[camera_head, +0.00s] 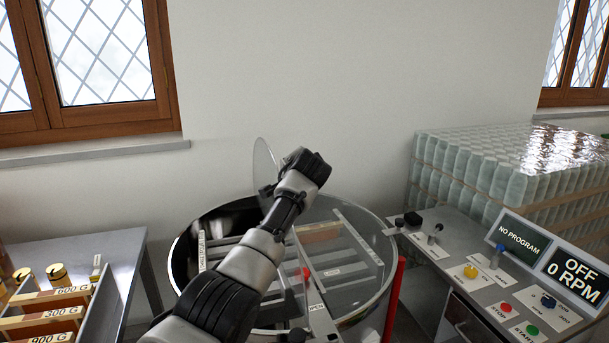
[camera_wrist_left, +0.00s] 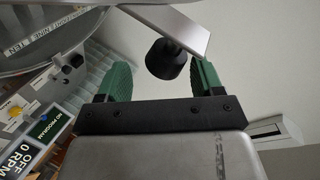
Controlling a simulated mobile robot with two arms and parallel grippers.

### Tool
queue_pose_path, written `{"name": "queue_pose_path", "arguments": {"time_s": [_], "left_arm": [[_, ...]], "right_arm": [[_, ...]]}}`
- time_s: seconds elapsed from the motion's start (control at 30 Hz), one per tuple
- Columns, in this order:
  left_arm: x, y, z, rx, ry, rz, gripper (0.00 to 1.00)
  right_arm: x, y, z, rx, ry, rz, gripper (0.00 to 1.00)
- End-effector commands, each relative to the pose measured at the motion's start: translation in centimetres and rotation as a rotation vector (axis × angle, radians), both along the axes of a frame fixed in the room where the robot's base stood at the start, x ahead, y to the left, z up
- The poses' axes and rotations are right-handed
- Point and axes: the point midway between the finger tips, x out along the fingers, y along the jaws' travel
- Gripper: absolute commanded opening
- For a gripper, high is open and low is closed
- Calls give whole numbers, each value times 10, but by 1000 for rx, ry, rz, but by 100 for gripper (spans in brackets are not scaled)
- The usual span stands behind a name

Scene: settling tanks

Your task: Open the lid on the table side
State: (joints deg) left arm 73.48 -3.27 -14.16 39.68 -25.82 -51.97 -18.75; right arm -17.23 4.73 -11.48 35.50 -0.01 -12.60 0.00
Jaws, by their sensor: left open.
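A round metal tank (camera_head: 181,285) stands in the middle of the head view. Clear lid panels cover its right part, with a red knob (camera_head: 306,272) and an OPEN label beside my arm. A clear curved panel (camera_head: 262,165), seemingly a lid half, stands upright at the back, partly hidden by my left arm. My left gripper (camera_head: 306,163) is above the tank's back; its fingers are hard to see there.
A table (camera_head: 125,245) with a frame of weights and labels is at the left. A control panel (camera_head: 480,290) reading OFF, 0 RPM is at the right, with a red post (camera_head: 394,300) before it. Stacked wrapped jars (camera_head: 510,165) stand behind. A wall is behind the tank.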

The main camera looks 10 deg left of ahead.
Motion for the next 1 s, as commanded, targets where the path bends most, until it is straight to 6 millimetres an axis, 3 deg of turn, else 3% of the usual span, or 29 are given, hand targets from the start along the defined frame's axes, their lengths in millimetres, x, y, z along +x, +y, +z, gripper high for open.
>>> {"name": "queue_pose_path", "arguments": {"time_s": [0.53,1.0], "left_arm": [[-66,-25,20,-3,3,-2,67],[-76,-28,25,-3,6,-1,67]], "right_arm": [[0,3,-33,3,0,-2,43],[1,4,-35,5,-1,-3,43]]}}
